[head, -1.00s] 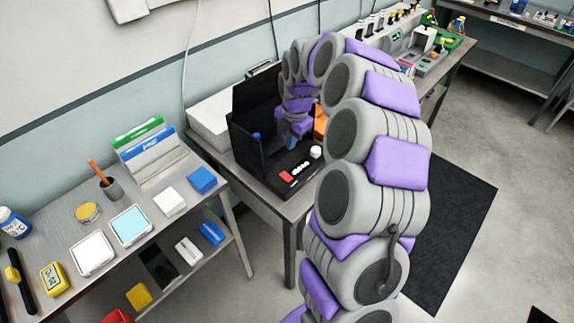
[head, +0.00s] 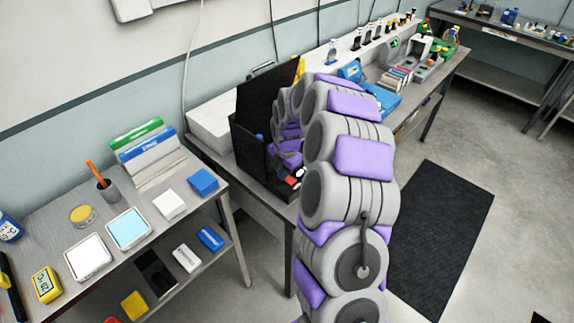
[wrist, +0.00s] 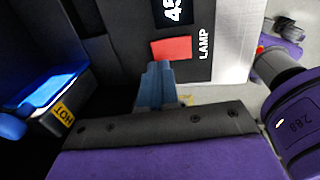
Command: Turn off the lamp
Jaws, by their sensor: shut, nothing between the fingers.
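The red lamp button (wrist: 171,48) is on a dark panel beside the white word LAMP in the wrist view. My gripper (wrist: 157,72) is shut and empty, its blue-grey fingertips just below the button in the picture; I cannot tell if they touch it. A glowing blue lamp (wrist: 45,92) with a yellow HOT label is at the left. In the head view, the black open-fronted box (head: 247,145) stands on the middle table, with a bit of red (head: 291,181) on its front panel. My arm hides most of the panel and my gripper there.
A shelf table (head: 150,215) with small blocks and trays stands at the left. A white box (head: 212,122) is behind the black box. A dark mat (head: 440,235) lies on open floor at the right.

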